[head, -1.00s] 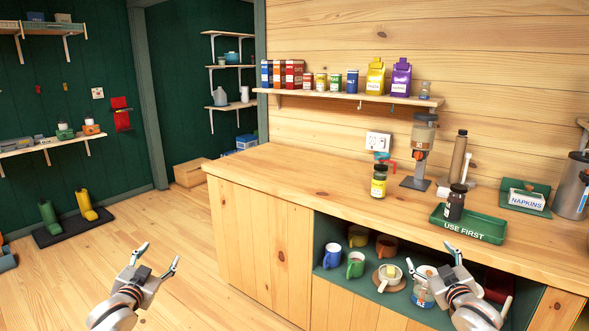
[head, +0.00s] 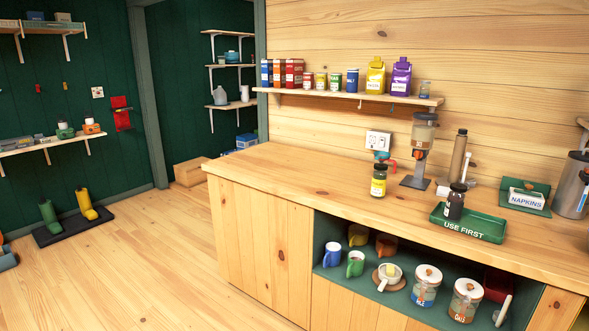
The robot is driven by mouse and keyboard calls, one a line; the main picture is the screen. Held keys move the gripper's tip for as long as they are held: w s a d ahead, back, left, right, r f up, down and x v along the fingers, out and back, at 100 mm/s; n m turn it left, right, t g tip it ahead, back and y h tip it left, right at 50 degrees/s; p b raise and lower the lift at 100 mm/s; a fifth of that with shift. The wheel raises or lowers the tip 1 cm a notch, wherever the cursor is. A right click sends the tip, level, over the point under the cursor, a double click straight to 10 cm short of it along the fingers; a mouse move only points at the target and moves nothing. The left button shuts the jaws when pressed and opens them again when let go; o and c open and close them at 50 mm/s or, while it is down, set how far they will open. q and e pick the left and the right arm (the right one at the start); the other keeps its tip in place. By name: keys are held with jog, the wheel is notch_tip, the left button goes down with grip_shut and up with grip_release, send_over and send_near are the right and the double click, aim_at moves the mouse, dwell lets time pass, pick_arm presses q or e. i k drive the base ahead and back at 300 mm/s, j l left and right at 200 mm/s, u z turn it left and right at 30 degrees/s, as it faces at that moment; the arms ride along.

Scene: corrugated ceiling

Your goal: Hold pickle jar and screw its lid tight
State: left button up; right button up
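A jar with a dark lid and yellow label (head: 378,186) stands upright on the wooden counter. A second dark jar with a black lid and pale label (head: 454,206) stands in the green USE FIRST tray (head: 482,231). The labels are too small to read, so I cannot tell which is the pickle jar. Both lids sit on top of their jars; how tight they are does not show. Neither of my grippers is in view.
A dispenser (head: 421,140) and a tall brown cylinder (head: 458,158) stand behind the jars. A napkin box (head: 526,198) and metal canister (head: 573,187) are at right. Mugs and lidded jars (head: 425,288) fill the green cubby below. The counter's left part (head: 275,165) is clear.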

aim_at(379, 179)
jog(key=i+l, duration=0.2)
jog(key=i, duration=0.3)
jog(key=i+l, duration=0.2)
jog(key=i, duration=0.35)
jog(key=i+l, duration=0.2)
jog(key=i, duration=0.3)
jog(key=i+l, duration=0.2)
jog(key=i, duration=0.35)
jog(key=k+j, duration=0.25)
jog(key=i+j+u, duration=0.2)
jog(key=j+u, duration=0.2)
jog(key=l+z, duration=0.45)
jog(key=l, duration=0.25)
